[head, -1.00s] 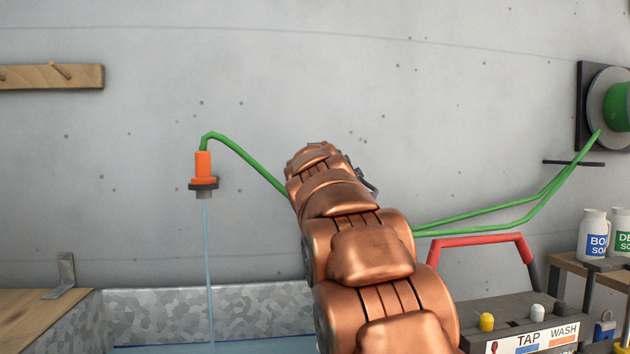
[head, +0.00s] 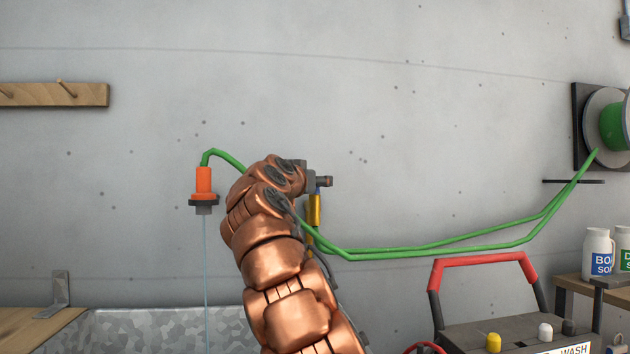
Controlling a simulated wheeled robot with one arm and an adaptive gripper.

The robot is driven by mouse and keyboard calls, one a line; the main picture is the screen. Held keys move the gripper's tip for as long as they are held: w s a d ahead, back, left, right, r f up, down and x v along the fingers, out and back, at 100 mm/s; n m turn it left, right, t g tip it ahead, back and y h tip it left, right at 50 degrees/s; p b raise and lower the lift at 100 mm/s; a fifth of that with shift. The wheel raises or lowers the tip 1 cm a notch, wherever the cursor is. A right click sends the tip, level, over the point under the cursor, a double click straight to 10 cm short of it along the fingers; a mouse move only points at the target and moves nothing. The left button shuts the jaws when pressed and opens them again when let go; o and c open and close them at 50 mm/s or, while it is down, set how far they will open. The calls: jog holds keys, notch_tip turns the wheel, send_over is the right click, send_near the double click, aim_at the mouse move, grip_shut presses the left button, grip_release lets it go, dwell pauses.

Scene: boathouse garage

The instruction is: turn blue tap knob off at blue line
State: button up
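No blue tap knob or blue line can be made out in the head view. An orange hose nozzle (head: 204,182) with a dark collar hangs at the left, and a thin stream of water (head: 206,270) falls from it. My copper arm rises through the middle and covers part of the green hose (head: 440,245). The dark end of my arm, with my gripper (head: 321,182), points right in front of the wall. Its fingers are not clear. A narrow yellow part (head: 314,208) shows just below it; I cannot tell whether it belongs to the gripper.
A galvanized trough (head: 160,328) is below the nozzle. At lower right is a dark box (head: 470,336) with a red handle (head: 480,260), yellow and white knobs and a partly cut-off label. Soap bottles (head: 598,253) and a hose reel (head: 608,125) are farther right.

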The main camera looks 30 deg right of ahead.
jog(key=shift+r+m+g+h+p, duration=0.2)
jog(key=shift+m+g+h+p, duration=0.35)
jog(key=shift+g+p, duration=0.25)
jog(key=shift+w+f+m+g, duration=0.1)
jog(key=shift+m+g, duration=0.15)
jog(key=shift+g, duration=0.05)
jog(key=shift+p, duration=0.5)
jog(key=shift+m+g+h+p, duration=0.25)
jog(key=shift+m+g+p, duration=0.05)
jog(key=shift+g+p, duration=0.1)
jog(key=shift+m+g, duration=0.3)
jog(key=shift+g, duration=0.2)
jog(key=o, duration=1.1)
